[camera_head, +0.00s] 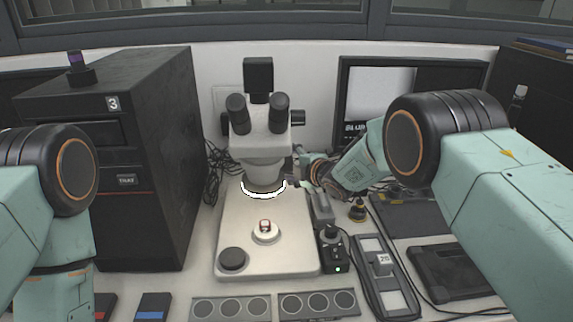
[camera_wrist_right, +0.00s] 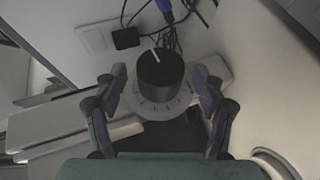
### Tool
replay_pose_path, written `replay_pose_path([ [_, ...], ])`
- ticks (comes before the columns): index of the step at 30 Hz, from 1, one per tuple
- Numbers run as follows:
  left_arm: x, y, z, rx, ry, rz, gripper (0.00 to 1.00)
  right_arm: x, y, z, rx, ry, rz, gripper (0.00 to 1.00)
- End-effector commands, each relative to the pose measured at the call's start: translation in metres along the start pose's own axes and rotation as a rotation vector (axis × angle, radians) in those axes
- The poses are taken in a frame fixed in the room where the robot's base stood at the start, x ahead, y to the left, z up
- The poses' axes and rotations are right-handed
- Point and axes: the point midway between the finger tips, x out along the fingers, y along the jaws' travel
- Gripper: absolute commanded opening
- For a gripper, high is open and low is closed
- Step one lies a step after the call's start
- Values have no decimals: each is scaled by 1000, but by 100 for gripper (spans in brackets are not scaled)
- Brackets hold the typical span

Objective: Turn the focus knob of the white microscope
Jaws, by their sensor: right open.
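The white microscope (camera_head: 262,140) stands upright at the middle of the bench on a pale base plate, with black eyepieces and a lit ring under its head. My right gripper (camera_head: 297,181) is at the right side of its column, fingers pointing left. In the right wrist view, a black knob (camera_wrist_right: 160,70) with a white pointer line and a marked pale dial lies between the open fingers (camera_wrist_right: 159,76) of this gripper. A gap shows on each side, so neither finger visibly touches it. In the head view this knob is hard to make out. My left gripper is out of view.
A black cabinet (camera_head: 140,160) marked 3 stands left of the microscope. A monitor (camera_head: 375,105) is behind my right arm. A small black box with a green light (camera_head: 333,250) and a grey-black device (camera_head: 378,262) sit right of the base. Cables (camera_wrist_right: 178,25) hang beyond the knob.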

Motion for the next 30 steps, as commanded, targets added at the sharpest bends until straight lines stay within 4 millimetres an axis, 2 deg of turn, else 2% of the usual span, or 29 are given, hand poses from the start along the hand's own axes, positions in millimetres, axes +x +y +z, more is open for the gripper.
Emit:
replay_pose_path([
  [8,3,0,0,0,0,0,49,17,0,0,-1,1,1,70],
  [19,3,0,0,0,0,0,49,19,0,0,0,0,0,70],
  [30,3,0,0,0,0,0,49,19,0,0,0,0,0,40],
])
